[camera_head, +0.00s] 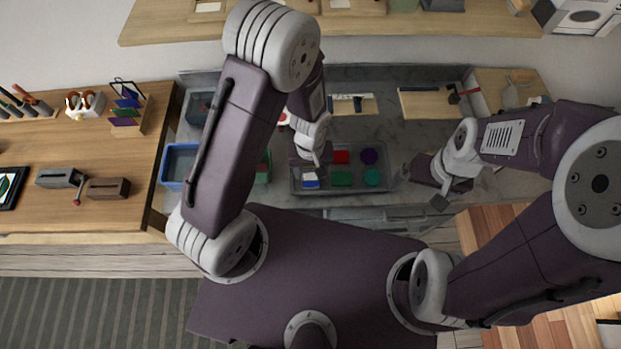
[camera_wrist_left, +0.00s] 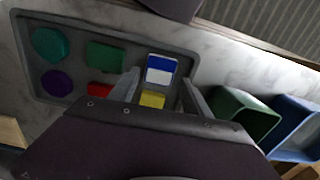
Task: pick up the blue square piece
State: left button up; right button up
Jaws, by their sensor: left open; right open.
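The blue square piece (camera_head: 310,181) lies in the front left corner of a grey tray (camera_head: 340,191) and shows a white band. It also shows in the left wrist view (camera_wrist_left: 161,71), beside a yellow piece (camera_wrist_left: 152,99). My left gripper (camera_head: 312,163) is above the tray's left side, close to the blue piece. In the left wrist view its open fingers (camera_wrist_left: 161,88) stand apart, with the blue and yellow pieces seen between them and nothing held. Its height above the piece is hard to tell. My right gripper (camera_head: 440,202) is open and empty, right of the tray.
The tray also holds a red piece (camera_head: 341,157), a green square (camera_head: 341,178), a purple round piece (camera_head: 369,156) and a teal round piece (camera_head: 372,177). A green bin (camera_wrist_left: 243,116) and a blue bin (camera_wrist_left: 297,125) stand beside the tray.

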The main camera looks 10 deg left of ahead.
aim_at(311, 178)
pick_arm(q)
notch_tip(311, 178, down, 3)
jog(key=shift+w+f, duration=0.25)
jog(key=shift+f, duration=0.1)
jog(key=shift+s+r, duration=0.1)
jog(key=shift+s, duration=0.05)
jog(key=c, duration=1.2)
jog(key=shift+r, duration=0.1)
